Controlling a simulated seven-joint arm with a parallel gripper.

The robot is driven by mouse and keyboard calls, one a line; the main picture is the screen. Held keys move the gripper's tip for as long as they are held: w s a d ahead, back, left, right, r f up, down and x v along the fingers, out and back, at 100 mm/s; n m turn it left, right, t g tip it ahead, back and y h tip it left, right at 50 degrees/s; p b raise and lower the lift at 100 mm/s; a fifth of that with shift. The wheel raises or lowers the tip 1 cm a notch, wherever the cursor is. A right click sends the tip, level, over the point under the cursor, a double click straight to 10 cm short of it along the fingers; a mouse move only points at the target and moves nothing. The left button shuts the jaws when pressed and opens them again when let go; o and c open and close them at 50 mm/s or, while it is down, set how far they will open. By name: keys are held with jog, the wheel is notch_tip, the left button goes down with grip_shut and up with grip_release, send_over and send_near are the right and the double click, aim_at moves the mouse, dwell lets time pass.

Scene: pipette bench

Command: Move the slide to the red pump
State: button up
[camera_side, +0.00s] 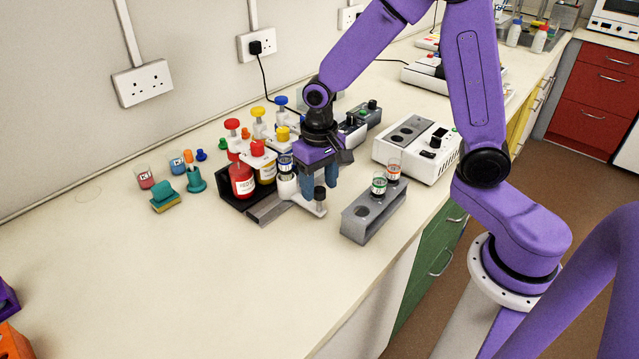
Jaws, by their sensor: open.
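The slide (309,204) is a pale carriage with an upright dark-topped knob (319,196). It sits toward the right end of a grey rail (270,207) in front of the bottle rack. A red-topped pump (232,125) stands at the left end of a row of pumps, with a yellow-topped pump (258,113) and a blue-topped pump (281,101) to its right. My gripper (319,181) points down over the slide, its blue fingers open and apart near the knob. I cannot tell whether they touch it. It partly hides the right end of the rack.
Red (242,180) and amber (265,172) bottles stand behind the rail. A grey rack (359,222) with two vials is close on the right, with a white device (440,150) behind it. The front bench is clear.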

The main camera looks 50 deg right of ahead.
jog(key=shift+f, duration=0.3)
grip_shut()
jog(key=shift+a, duration=3.8)
grip_release()
jog(key=shift+a, duration=0.1)
jog(key=shift+r, duration=0.1)
